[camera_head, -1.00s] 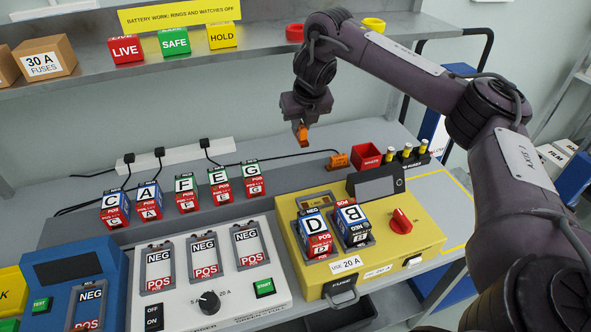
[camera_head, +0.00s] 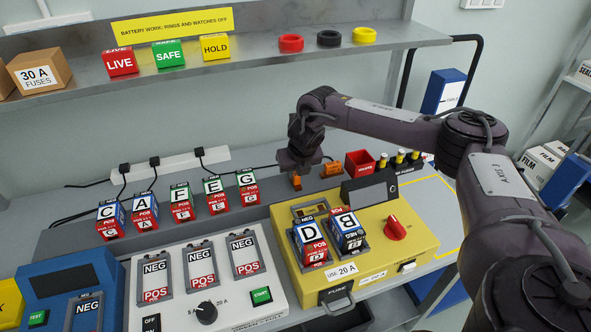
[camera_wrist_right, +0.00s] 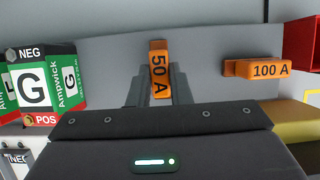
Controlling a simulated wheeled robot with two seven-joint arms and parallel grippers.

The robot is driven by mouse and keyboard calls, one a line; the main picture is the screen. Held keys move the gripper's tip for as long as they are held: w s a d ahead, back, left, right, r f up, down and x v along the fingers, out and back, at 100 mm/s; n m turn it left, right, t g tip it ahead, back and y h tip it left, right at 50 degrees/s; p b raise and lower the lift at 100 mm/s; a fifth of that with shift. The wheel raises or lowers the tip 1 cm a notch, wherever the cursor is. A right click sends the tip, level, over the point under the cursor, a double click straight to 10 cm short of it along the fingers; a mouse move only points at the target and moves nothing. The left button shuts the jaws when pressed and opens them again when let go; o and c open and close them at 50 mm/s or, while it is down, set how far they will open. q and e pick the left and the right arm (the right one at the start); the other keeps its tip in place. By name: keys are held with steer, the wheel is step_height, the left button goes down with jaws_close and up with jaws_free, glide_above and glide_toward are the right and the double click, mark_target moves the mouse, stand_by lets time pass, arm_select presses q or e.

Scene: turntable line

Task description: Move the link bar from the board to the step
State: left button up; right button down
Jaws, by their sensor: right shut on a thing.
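My right gripper (camera_head: 297,174) is shut on an orange link bar (camera_head: 296,183). In the right wrist view this bar (camera_wrist_right: 159,70) reads "50 A" and stands upright between the fingers. The gripper is just behind the yellow unit (camera_head: 438,243), low over the grey step (camera_head: 270,190). I cannot tell whether the bar touches the step. A second orange bar (camera_head: 331,169) lies to its right; it reads "100 A" in the right wrist view (camera_wrist_right: 270,69). The yellow unit has an empty-looking framed slot (camera_head: 310,209) at its back. My left gripper is out of view.
Several lettered batteries stand left of the gripper, nearest the G one (camera_head: 247,190). A red bin (camera_head: 360,163) stands to the right. The shelf (camera_head: 240,68) runs above at the back.

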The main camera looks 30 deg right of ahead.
steer(key=shift+f, duration=0.1)
steer(key=c, duration=1.3)
jaws_free()
steer(key=shift+r, duration=0.2)
steer(key=shift+s+r, duration=0.1)
steer(key=shift+r, duration=0.2)
steer(key=b+v, duration=0.1)
steer(key=v, duration=1)
steer(key=shift+s+a+r, duration=0.1)
steer(key=shift+s+r, duration=0.05)
steer(key=shift+s, duration=0.05)
